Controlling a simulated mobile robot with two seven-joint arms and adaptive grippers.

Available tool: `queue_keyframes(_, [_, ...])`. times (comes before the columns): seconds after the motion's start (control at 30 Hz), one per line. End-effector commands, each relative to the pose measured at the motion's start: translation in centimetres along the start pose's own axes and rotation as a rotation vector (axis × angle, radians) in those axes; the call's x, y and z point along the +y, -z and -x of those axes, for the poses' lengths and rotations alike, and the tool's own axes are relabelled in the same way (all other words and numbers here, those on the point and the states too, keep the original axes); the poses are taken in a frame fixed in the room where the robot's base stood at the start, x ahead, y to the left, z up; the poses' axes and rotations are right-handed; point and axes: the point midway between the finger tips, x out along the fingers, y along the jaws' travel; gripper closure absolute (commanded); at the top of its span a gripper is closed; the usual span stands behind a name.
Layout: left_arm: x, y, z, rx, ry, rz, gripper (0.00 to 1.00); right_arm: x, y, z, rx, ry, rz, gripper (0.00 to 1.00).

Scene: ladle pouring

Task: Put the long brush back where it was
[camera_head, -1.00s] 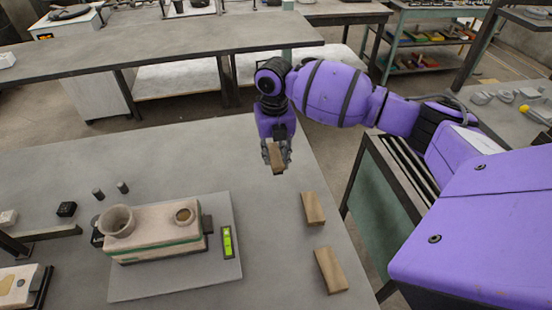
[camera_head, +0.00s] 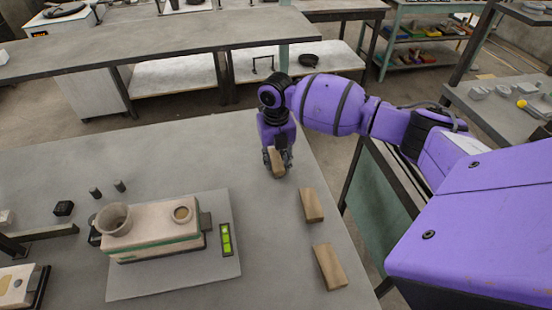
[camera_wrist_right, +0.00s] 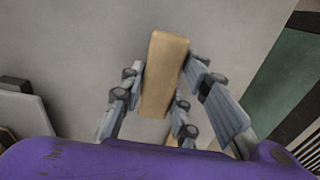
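My right gripper (camera_head: 277,160) holds a light-brown wooden block (camera_head: 277,161) over the far right part of the grey table (camera_head: 205,150). In the right wrist view the block (camera_wrist_right: 164,75) lies between the fingers of the gripper (camera_wrist_right: 163,85), which close on its sides. I see no bristles on it and cannot tell whether it is the long brush. Two similar wooden blocks lie on the table's right side, one nearer the gripper (camera_head: 312,204) and one closer to me (camera_head: 329,267). My left gripper is not in view.
A beige device (camera_head: 157,231) with two round cups stands on a grey plate (camera_head: 150,288) at the centre left, beside a green-lit display (camera_head: 226,240). Two small dark cylinders (camera_head: 120,186) and a black cube (camera_head: 64,208) stand behind. The table's far middle is clear.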

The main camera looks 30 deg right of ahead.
Motion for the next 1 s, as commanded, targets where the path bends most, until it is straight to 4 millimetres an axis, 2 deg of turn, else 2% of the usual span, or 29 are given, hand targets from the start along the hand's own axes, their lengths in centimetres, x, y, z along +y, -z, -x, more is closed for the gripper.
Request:
queue_keyframes(0.03, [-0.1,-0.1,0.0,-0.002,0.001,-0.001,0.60,0.0,0.0,0.0,0.000,0.000,0.000,0.61])
queue_keyframes(0.1, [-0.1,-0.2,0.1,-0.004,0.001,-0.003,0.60,0.0,0.0,0.0,0.000,0.000,0.000,0.54])
queue_keyframes(0.47, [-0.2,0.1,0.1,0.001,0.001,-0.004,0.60,0.0,-0.1,0.6,-0.002,-0.001,0.000,0.54])
queue_keyframes(0.57, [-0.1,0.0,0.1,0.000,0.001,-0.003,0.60,0.0,-0.1,1.8,-0.003,0.000,0.001,0.54])
queue_keyframes(0.9, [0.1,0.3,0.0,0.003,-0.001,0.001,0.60,0.1,-0.1,8.9,-0.003,-0.002,0.001,0.54])
queue_keyframes(1.0, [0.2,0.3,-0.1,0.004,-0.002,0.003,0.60,0.0,-0.1,10.5,-0.002,0.000,0.000,0.54])
